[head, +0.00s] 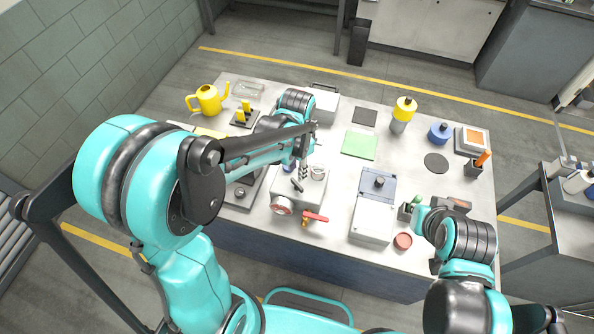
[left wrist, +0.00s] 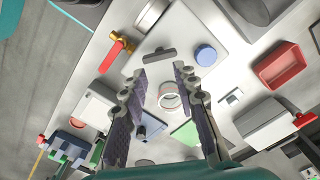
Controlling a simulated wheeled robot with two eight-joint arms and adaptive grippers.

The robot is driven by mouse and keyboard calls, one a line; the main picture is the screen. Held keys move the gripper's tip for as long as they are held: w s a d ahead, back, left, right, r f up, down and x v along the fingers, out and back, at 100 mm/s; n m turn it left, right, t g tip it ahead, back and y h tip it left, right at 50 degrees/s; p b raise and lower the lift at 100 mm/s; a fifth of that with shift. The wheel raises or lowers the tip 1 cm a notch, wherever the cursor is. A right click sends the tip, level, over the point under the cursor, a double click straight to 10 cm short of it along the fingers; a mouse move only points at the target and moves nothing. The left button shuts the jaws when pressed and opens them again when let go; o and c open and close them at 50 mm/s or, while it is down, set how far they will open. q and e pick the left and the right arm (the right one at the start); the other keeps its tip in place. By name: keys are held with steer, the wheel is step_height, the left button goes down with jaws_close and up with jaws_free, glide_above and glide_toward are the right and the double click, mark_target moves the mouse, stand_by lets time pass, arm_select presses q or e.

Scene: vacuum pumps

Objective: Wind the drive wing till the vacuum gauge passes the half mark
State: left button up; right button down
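The pump is a pale grey box (head: 312,193) on the table. Its dark drive wing (head: 297,186) is on the top, and shows as a dark bar in the left wrist view (left wrist: 159,55). A round, red-rimmed gauge (head: 283,205) is on the front side; its needle is too small to read. A red-handled brass valve (head: 315,216) sits beside it. My left gripper (head: 303,176) is above the pump top. In the left wrist view its fingers (left wrist: 163,75) are apart and empty, with a white ring port (left wrist: 168,96) between them and the wing beyond the tips.
A grey-blue box (head: 375,210) stands right of the pump, with a red round dish (head: 403,241) near the front edge. My right arm reaches in over the table's right side. A green mat (head: 359,145) and yellow watering can (head: 207,99) lie farther back.

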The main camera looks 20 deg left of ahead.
mark_target(297, 184)
arm_select(q)
steer(key=m, duration=0.6)
steer(key=shift+f+b, duration=0.2)
steer(key=shift+b, duration=0.2)
steer(key=m, duration=0.3)
steer(key=shift+m, duration=0.3)
steer(key=m+b, duration=0.1)
steer(key=m, duration=0.4)
steer(key=shift+f, duration=0.1)
steer(key=m, duration=0.3)
steer(key=shift+m, duration=0.3)
steer(key=shift+f+b, duration=2.7)
steer(key=shift+f, duration=0.8)
jaws_close()
